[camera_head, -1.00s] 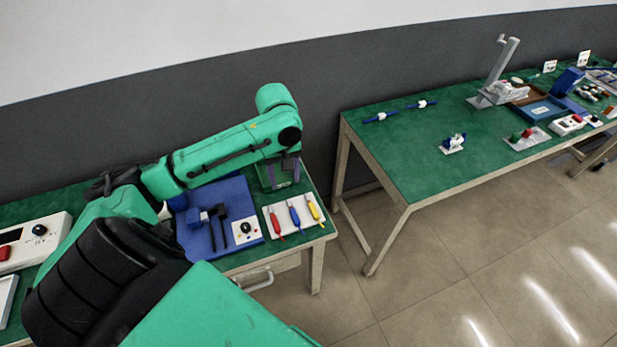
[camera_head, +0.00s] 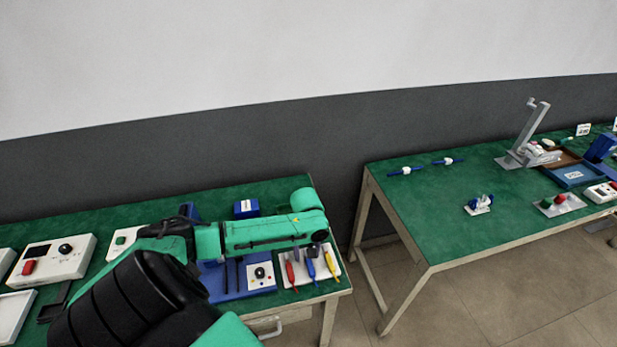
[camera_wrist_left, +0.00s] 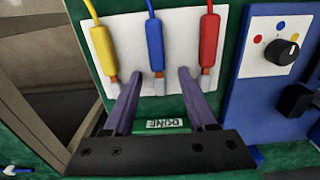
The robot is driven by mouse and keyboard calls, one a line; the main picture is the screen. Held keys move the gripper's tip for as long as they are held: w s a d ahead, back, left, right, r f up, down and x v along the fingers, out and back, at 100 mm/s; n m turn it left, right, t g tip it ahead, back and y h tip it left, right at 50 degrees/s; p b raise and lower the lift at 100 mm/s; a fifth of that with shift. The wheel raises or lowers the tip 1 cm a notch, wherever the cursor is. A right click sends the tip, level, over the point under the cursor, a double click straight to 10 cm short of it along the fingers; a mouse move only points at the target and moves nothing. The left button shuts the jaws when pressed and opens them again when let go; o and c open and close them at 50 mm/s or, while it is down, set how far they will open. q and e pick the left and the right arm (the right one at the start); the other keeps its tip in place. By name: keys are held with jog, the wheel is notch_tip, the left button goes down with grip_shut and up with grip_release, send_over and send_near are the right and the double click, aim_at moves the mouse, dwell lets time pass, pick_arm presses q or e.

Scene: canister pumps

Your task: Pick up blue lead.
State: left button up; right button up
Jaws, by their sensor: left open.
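The blue lead (camera_wrist_left: 154,42) lies between a yellow lead (camera_wrist_left: 102,50) and a red lead (camera_wrist_left: 209,42) on a white plate in the left wrist view. Its metal tip points toward my left gripper (camera_wrist_left: 161,74). The gripper is open and empty, with one fingertip on each side of the blue lead's lower end. I cannot tell how high the fingers are above the plate. In the head view the blue lead (camera_head: 311,269) shows just below my gripper, which is partly hidden by my arm. My right gripper is not in view.
A blue board with a knob panel (camera_head: 260,276) lies beside the leads' white plate (camera_head: 340,270). A label marked DONE (camera_wrist_left: 165,123) is on the green table. A gap separates this table from another green table (camera_head: 420,210) at the right.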

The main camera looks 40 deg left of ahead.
pick_arm(q)
jog(key=shift+w, duration=0.1)
grip_shut()
notch_tip(320, 180, up, 20)
